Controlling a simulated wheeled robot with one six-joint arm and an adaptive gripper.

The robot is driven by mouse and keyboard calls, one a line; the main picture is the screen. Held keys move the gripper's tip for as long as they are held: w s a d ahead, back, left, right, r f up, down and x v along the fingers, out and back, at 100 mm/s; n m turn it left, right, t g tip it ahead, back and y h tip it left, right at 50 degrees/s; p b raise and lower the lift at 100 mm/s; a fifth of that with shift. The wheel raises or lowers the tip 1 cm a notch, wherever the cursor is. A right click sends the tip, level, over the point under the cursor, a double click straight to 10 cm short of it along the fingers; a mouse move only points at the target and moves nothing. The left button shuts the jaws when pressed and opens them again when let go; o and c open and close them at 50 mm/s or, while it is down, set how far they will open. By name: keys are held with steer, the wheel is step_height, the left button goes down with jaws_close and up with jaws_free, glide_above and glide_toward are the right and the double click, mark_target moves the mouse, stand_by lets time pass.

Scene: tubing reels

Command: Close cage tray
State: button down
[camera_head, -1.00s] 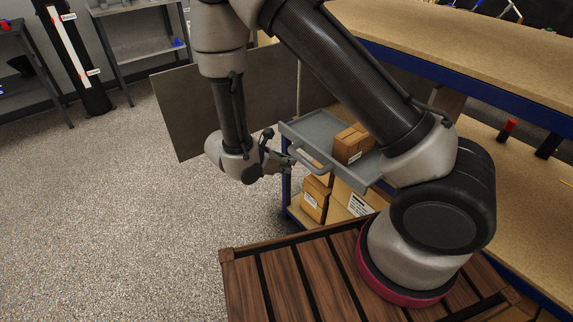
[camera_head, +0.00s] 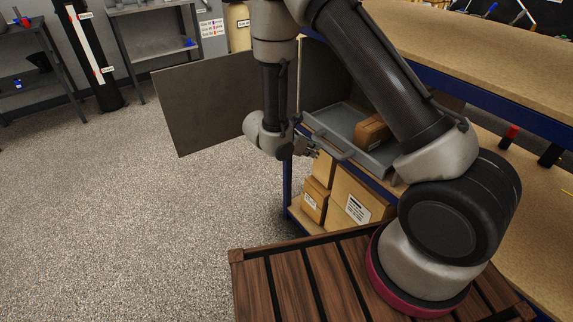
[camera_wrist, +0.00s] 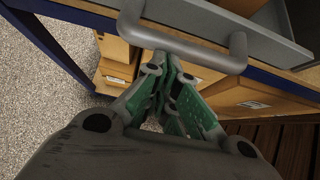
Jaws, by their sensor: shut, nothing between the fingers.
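The grey cage tray (camera_head: 345,113) sticks part way out of the blue-framed shelf unit under the tabletop, with a cardboard box (camera_head: 370,131) on it. Its bar handle (camera_head: 336,149) faces me. My gripper (camera_head: 313,149) is shut and empty at the left part of the handle. In the wrist view, my gripper's closed green-sided fingers (camera_wrist: 172,62) reach the tray handle (camera_wrist: 190,51) and appear to touch it. The tray's grey front wall (camera_wrist: 255,38) lies just beyond. My arm hides the tray's right part in the head view.
A grey door panel (camera_head: 205,105) stands open to the left of the tray. Several cardboard boxes (camera_head: 355,205) sit on the lower shelf (camera_head: 304,222) below it. The wooden tabletop (camera_head: 470,50) runs above. The speckled floor (camera_head: 130,220) at left is clear.

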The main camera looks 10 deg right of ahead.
mark_target(332, 142)
steer(key=w+d, duration=0.1)
steer(key=d, duration=0.1)
steer(key=w+d, duration=0.1)
steer(key=d, duration=0.1)
steer(key=w+d, duration=0.1)
steer(key=d, duration=0.2)
steer(key=shift+d, duration=0.15)
steer(key=shift+w+r, duration=0.1)
